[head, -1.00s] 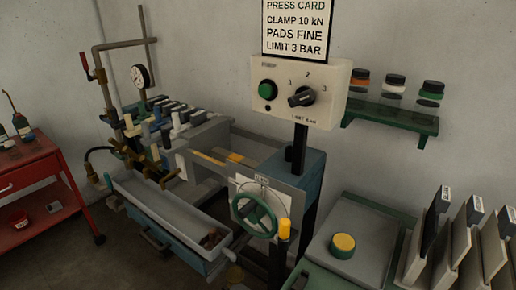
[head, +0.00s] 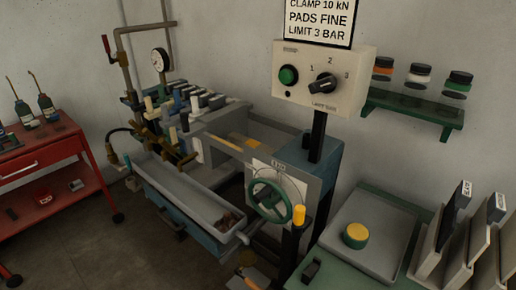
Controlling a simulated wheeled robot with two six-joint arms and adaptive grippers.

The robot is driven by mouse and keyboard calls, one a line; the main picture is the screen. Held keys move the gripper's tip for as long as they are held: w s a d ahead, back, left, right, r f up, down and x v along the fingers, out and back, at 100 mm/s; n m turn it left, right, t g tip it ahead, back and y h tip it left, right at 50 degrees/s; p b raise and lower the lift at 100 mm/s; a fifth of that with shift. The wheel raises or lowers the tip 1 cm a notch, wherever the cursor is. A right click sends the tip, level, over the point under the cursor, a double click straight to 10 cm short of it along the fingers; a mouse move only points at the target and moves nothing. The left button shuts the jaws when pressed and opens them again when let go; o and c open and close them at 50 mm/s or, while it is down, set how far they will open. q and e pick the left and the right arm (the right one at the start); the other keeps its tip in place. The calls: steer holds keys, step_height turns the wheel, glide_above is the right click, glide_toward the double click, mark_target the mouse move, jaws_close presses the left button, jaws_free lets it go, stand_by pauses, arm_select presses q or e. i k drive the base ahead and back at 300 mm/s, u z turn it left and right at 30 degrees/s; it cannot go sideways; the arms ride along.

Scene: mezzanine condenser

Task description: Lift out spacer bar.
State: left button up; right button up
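The press (head: 335,165) stands against the wall in the middle of the head view, with a green handwheel (head: 268,201) on its front. A thin yellow bar (head: 224,144) lies in the press's frame behind the handwheel, with a yellow block (head: 238,139) beside it. Either could be the spacer bar; I cannot tell which. The press frame and front plate partly hide that space. Neither of my grippers is in view.
A grey trough (head: 190,197) runs along the press's front. A control box (head: 318,82) stands above it. A red cart (head: 55,165) is at left. A green bench (head: 340,268) with a grey plate and yellow knob (head: 355,235) is at right. Floor before the trough is clear.

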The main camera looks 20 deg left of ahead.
mark_target(236, 140)
steer(key=z, duration=3.3)
steer(key=k, duration=2.35)
steer(key=u, duration=1)
